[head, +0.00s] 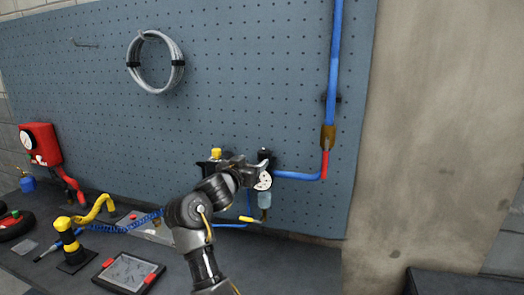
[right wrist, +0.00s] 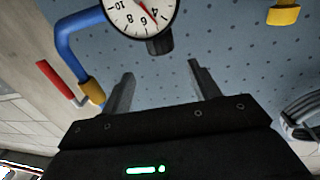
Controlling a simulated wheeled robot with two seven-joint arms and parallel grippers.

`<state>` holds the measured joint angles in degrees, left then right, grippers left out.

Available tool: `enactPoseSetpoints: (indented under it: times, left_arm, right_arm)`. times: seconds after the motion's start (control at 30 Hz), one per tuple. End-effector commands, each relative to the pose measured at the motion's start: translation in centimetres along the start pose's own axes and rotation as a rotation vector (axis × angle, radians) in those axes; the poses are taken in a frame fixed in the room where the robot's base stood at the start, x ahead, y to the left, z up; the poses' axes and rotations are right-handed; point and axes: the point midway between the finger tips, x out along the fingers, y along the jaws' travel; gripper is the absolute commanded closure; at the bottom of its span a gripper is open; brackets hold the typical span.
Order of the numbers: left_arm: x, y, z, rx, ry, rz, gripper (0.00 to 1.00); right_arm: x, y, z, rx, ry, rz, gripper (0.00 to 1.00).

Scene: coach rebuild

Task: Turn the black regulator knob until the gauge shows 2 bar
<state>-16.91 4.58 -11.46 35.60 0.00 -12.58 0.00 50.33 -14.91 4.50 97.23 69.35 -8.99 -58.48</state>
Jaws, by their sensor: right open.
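The black regulator knob (head: 264,154) sits above the round white gauge (head: 264,181) on the blue pegboard. In the right wrist view, the knob (right wrist: 160,43) is a dark cylinder beside the gauge (right wrist: 140,10), ahead of the fingertips. The gauge face is partly cut off there; its red needle lies near the 4 and 6. My right gripper (right wrist: 161,69) is open, its two fingers apart with nothing between them and the knob just beyond. In the head view, my right gripper (head: 256,168) is close to the knob and gauge and hides part of the regulator. My left gripper is not in view.
A blue pipe (head: 334,60) with a red end runs down on the right. A yellow fitting (head: 216,153) is left of the regulator. A wire coil (head: 156,62) hangs above. The bench holds a yellow clamp-like stand (head: 72,240) and a red-cornered tray (head: 108,263).

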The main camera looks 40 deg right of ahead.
Motion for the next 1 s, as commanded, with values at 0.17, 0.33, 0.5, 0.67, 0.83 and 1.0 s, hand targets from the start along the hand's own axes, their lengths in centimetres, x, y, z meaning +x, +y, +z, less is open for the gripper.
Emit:
enactPoseSetpoints:
  times: [0.17,0.33,0.5,0.67,0.83,1.0]
  left_arm:
    - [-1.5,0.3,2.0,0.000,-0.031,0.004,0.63]
    - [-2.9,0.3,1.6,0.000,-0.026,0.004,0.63]
    - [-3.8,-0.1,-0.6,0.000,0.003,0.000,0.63]
    - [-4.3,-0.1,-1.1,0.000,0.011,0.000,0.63]
    - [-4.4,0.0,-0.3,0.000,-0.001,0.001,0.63]
    - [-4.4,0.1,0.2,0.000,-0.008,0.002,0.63]
  right_arm:
    - [2.4,0.0,-0.4,-0.003,0.001,0.001,0.39]
    - [5.7,0.1,-0.5,-0.004,0.001,0.002,0.39]
    - [8.5,0.1,-0.4,-0.003,0.000,0.001,0.39]
    - [10.0,0.1,-0.2,-0.001,-0.001,0.001,0.39]
    - [10.6,0.1,0.0,0.001,0.000,0.001,0.39]
    - [10.6,0.1,0.0,0.001,0.000,0.001,0.39]
